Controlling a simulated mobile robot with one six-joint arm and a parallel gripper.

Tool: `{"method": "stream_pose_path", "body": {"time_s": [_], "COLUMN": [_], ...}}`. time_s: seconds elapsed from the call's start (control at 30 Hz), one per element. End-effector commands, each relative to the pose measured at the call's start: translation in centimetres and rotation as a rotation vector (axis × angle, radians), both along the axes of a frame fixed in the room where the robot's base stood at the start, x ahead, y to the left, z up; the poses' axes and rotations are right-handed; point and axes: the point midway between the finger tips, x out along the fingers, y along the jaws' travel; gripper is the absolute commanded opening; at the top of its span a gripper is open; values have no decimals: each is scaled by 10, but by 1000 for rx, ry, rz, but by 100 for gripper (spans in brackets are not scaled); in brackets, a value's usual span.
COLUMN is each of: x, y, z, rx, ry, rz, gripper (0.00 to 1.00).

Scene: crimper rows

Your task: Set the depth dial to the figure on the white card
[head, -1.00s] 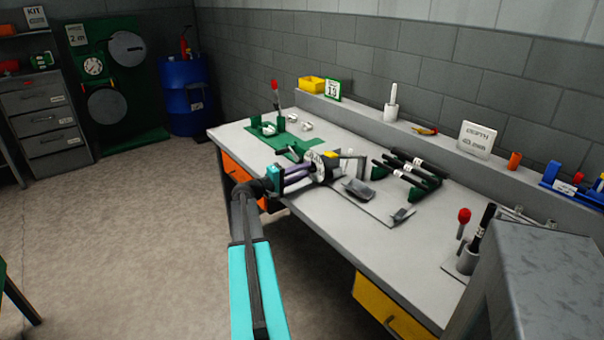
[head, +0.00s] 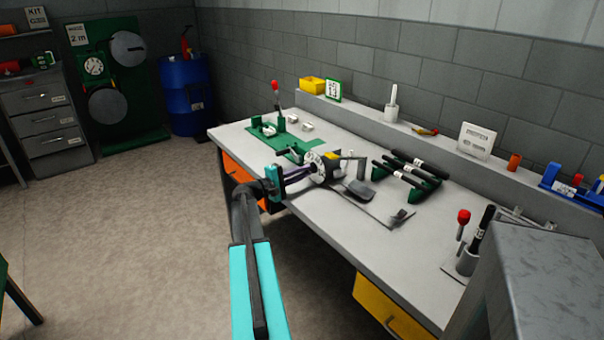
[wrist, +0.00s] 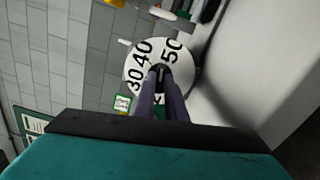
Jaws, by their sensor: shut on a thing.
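The round white depth dial (head: 324,165) faces my arm at the near edge of the workbench. In the wrist view the dial (wrist: 137,58) shows the figures 30, 40 and 50 around its rim; 40 is at upper left and 50 at upper right. My gripper (wrist: 161,75) has its dark purple fingers shut on the dial's central knob, which they mostly hide. In the head view my gripper (head: 308,170) reaches the dial from the left. The white card (head: 477,141) leans on the back ledge; its print is too blurred to read surely now.
Black rods lie on a green rack (head: 425,182) right of the dial. A green fixture (head: 290,150) with a red-topped lever stands behind it at left. A grey holder (head: 467,262) is near the right end. The bench front between them is mostly clear.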

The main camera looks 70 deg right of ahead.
Motion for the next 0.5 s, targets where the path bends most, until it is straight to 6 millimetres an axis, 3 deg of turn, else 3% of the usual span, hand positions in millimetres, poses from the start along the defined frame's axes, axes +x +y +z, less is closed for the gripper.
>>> {"method": "stream_pose_path", "body": {"time_s": [0.5], "x": [1], "y": [-4], "z": [7], "rx": [257], "ry": [410], "rz": [5], "gripper": [0]}}
